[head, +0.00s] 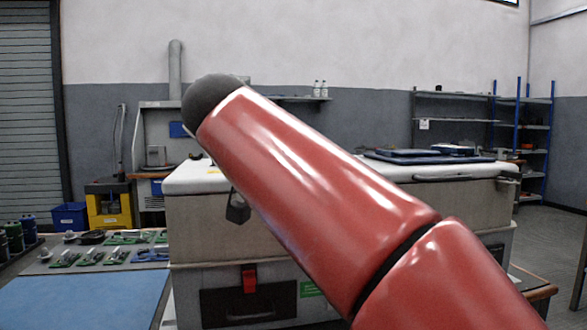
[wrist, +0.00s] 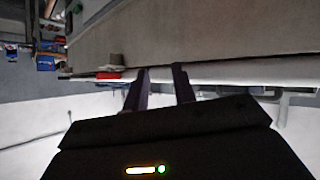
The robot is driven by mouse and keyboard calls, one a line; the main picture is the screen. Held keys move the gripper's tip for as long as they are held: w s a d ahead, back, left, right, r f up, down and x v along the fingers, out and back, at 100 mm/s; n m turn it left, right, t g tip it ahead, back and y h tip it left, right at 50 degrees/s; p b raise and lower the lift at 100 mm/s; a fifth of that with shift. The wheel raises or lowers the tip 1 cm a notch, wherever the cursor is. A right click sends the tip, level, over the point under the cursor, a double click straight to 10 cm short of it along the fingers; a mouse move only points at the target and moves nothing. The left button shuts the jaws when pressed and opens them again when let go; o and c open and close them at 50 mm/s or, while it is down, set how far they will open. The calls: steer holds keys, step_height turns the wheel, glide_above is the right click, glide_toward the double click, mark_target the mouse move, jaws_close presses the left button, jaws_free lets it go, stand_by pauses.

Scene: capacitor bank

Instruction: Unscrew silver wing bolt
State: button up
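I cannot make out a silver wing bolt in either view. The large box (head: 210,227) with a pale lid (head: 195,178) stands ahead in the head view, and my red arm covers much of its front. In the wrist view, my gripper (wrist: 160,72) shows two dark fingers apart with an empty gap between them. They point at the pale surface (wrist: 210,45) and its light edge strip. A small grey knob-like piece (wrist: 117,60) and a red piece (wrist: 108,76) lie just left of the fingertips.
A bench with a blue mat (head: 80,300) and several small parts is at left. Shelves (head: 455,121) stand at back right.

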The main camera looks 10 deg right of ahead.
steer(key=w+a+r+m+h, duration=0.1)
steer(key=a+r+m+h, duration=0.15)
steer(key=r, duration=0.25)
steer(key=shift+m+t+y, duration=0.25)
steer(key=shift+m+t, duration=0.1)
steer(key=shift+t, duration=0.15)
steer(key=x, duration=0.7)
steer(key=shift+w+a+r+b, duration=0.15)
steer(key=shift+w+b, duration=0.1)
steer(key=shift+b, duration=0.15)
jaws_close()
